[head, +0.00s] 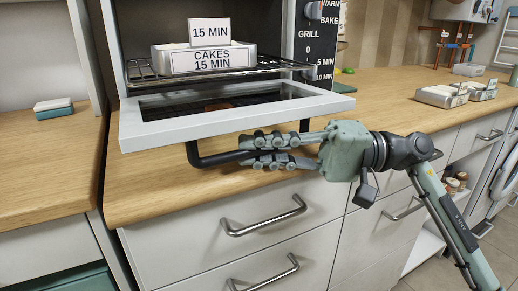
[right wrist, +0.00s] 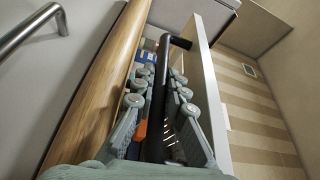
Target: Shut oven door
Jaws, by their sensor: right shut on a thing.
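The oven door (head: 235,119) is open and lies roughly flat, its pale frame around a dark glass window jutting out over the wooden counter. Its black bar handle (head: 207,160) hangs at the front edge of the door. My right gripper (head: 245,151) has come in from the right and is shut on the handle, with one finger above and one below in the head view. In the right wrist view the handle (right wrist: 160,100) runs between the fingers, beside the pale door (right wrist: 211,100). My left gripper is not in view.
A wire rack (head: 285,66) in the oven holds a tray with a "CAKES 15 MIN" label (head: 201,59) and a "15 MIN" card (head: 209,31). Drawers with metal handles (head: 263,217) are below the counter (head: 150,185). Small labelled boxes (head: 441,97) stand at right.

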